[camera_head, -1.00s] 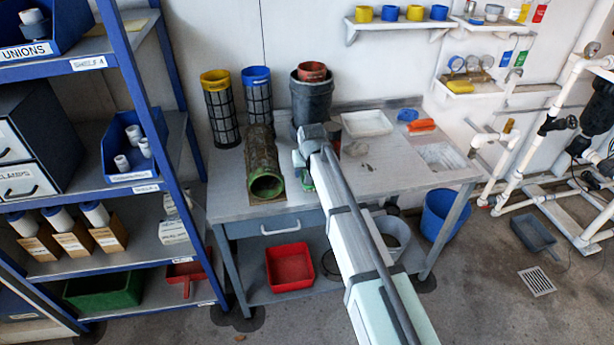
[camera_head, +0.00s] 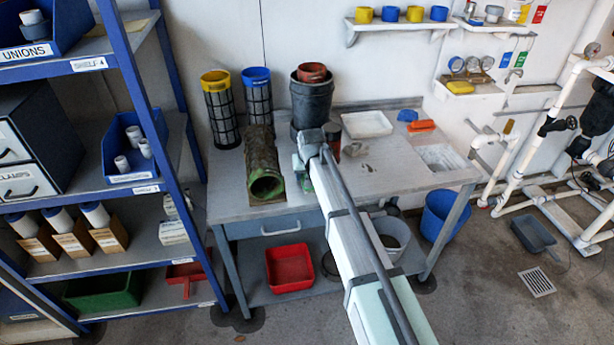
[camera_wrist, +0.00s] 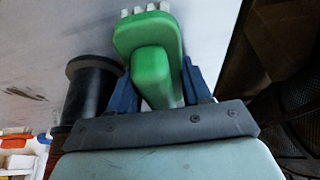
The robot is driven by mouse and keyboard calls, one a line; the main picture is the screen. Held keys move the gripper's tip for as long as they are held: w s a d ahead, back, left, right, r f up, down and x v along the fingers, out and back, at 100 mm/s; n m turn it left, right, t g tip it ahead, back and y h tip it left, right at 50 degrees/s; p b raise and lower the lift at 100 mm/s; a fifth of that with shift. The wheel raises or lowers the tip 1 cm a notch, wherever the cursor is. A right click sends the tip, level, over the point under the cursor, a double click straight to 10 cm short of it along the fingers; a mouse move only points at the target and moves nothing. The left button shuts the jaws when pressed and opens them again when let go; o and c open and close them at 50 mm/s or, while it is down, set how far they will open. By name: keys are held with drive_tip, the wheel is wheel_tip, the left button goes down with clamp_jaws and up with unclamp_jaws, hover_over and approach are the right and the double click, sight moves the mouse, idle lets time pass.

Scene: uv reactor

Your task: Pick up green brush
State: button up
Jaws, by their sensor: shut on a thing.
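The green brush (camera_wrist: 152,50) fills the upper middle of the wrist view, with pale bristle tufts along its far edge. My gripper (camera_wrist: 160,78) has its two blue fingers on either side of the brush handle and is shut on it. In the head view only a little of the green brush (camera_head: 307,183) shows beside the end of my arm over the bench. The fingertips are mostly hidden there. I cannot tell if the brush touches the bench top.
A mossy tube (camera_head: 262,160) lies on the bench (camera_head: 390,178) just left of my gripper. A dark bucket (camera_head: 311,105) stands behind. A black cylinder (camera_wrist: 88,88) is close to the left finger. A white tray (camera_head: 367,124) and orange brush (camera_head: 422,126) lie to the right.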

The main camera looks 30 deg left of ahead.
wheel_tip(320, 180, up, 18)
idle(0.6)
drive_tip(key=o, duration=0.5)
drive_tip(key=c, duration=0.3)
drive_tip(key=s+a+r+n+g, duration=0.1)
drive_tip(key=s+a+n, duration=0.2)
drive_tip(key=s+a+r+n+g+y, duration=0.1)
drive_tip(key=s+a+n, duration=0.2)
drive_tip(key=s+a+r+n+g, duration=0.1)
drive_tip(key=s+a+n, duration=0.1)
drive_tip(key=s+a, duration=0.1)
drive_tip(key=shift+s+a+r+n+y, duration=0.2)
drive_tip(key=shift+s+a+n+y, duration=0.1)
drive_tip(key=shift+s+a+n, duration=0.15)
drive_tip(key=shift+c, duration=0.2)
